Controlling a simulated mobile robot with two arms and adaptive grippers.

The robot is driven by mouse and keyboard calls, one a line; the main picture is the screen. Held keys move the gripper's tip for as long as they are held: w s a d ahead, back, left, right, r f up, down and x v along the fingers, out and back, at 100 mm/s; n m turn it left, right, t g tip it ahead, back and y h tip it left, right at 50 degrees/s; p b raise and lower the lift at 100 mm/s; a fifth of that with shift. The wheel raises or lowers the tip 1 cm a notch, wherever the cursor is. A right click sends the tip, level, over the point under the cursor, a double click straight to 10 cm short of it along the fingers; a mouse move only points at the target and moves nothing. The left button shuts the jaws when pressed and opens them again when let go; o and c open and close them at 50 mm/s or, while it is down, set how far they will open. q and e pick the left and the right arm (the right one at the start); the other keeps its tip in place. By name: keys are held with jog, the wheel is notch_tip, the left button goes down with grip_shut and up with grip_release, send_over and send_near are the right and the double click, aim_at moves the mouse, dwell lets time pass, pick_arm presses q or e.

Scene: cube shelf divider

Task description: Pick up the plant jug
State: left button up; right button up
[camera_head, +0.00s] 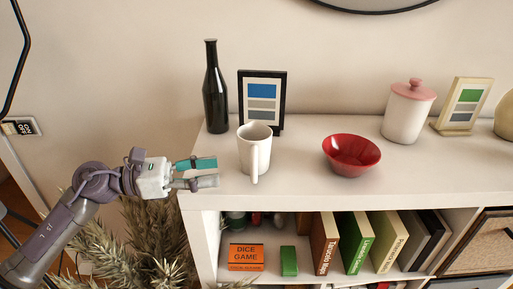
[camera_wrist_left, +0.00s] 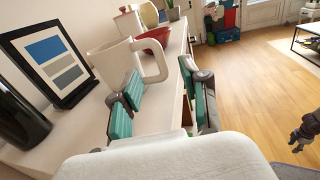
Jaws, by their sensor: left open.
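The plant jug is a white jug (camera_head: 254,148) standing upright on the white shelf top, near its left end. Its handle faces the front edge in the head view. In the left wrist view the jug (camera_wrist_left: 112,62) is just beyond my fingers, with its handle toward the right. My left gripper (camera_head: 216,172) is open and empty, left of the jug and near the left edge of the shelf top. Its teal finger pads (camera_wrist_left: 164,98) are spread apart, and the handle shows beyond the space between them. Neither finger appears to hold the jug.
A black bottle (camera_head: 215,95) and a black picture frame (camera_head: 282,95) stand behind the jug. A red bowl (camera_head: 351,163) and a lidded white jar (camera_head: 403,118) stand to its right. A dark jointed part (camera_wrist_left: 306,130), perhaps my right gripper, shows at the wrist view's right edge.

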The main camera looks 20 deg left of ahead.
aim_at(255, 180)
pick_arm(q)
jog(key=p+x, duration=0.1)
jog(key=x, duration=0.3)
jog(key=shift+w+d+r, duration=0.1)
jog(key=shift+w, duration=0.05)
jog(key=shift+d, duration=0.2)
jog(key=shift+w+d+p, duration=0.2)
jog(key=shift+p, duration=0.4)
jog(key=p+x, duration=0.3)
jog(key=x, duration=0.1)
jog(key=shift+w+d, duration=0.15)
jog(key=shift+w, duration=0.05)
jog(key=shift+d+f, duration=0.15)
jog(key=shift+f, duration=0.15)
jog(key=shift+c, duration=0.7)
grip_shut()
pick_arm(e)
notch_tip(255, 180, up, 6)
jog(key=shift+d, duration=0.3)
